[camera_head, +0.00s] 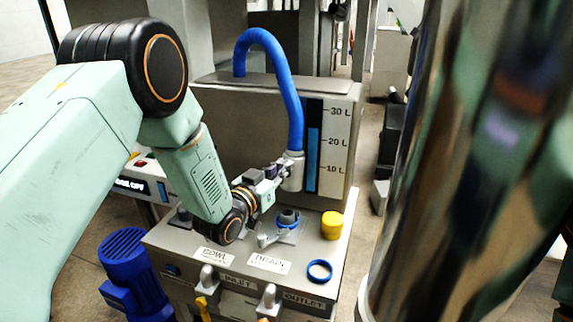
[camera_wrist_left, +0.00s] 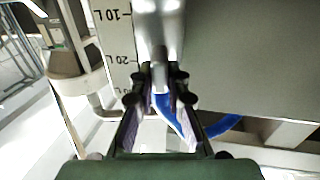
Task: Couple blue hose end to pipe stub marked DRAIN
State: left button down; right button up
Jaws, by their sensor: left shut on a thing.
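The blue hose (camera_head: 291,105) arches up from the top of the steel tank and hangs down to a grey metal hose end (camera_head: 292,172). My left gripper (camera_head: 281,174) is shut on this hose end and holds it upright, above and apart from the stub. In the left wrist view the grey hose end (camera_wrist_left: 158,35) sits between the fingers, with the blue hose (camera_wrist_left: 181,122) behind them. The dark pipe stub (camera_head: 288,216) stands on the ledge behind the DRAIN label (camera_head: 270,264), with blue around its base and a grey lever beside it. My right gripper is not in view.
A yellow cap (camera_head: 332,225) stands right of the stub, and a blue ring (camera_head: 319,271) lies near the ledge's front right. A BOWL label (camera_head: 214,258) is at left. A blue motor (camera_head: 135,270) stands below left. A large shiny metal cylinder (camera_head: 455,180) blocks the right.

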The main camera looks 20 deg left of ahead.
aim_at(285, 188)
pick_arm(q)
jog(key=shift+w+d, duration=0.1)
jog(key=shift+w, duration=0.25)
jog(key=shift+s+r, duration=0.1)
jog(key=shift+r, duration=0.05)
jog(key=f+b, duration=0.3)
jog(key=s+f+b, duration=0.1)
jog(key=f, duration=0.1)
jog(key=shift+a+f, duration=0.1)
jog(key=shift+a, duration=0.3)
notch_tip(285, 188, down, 2)
jog(key=shift+f+b, duration=0.1)
jog(key=shift+b, duration=0.9)
jog(key=shift+s, duration=0.2)
jog(key=shift+r+p, duration=0.2)
jog(key=shift+p, duration=0.2)
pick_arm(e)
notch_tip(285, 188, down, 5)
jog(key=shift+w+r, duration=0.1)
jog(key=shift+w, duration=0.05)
pick_arm(q)
jog(key=shift+s, duration=0.15)
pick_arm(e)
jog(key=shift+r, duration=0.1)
pick_arm(q)
jog(key=shift+s+a+r, duration=0.1)
jog(key=shift+s, duration=0.2)
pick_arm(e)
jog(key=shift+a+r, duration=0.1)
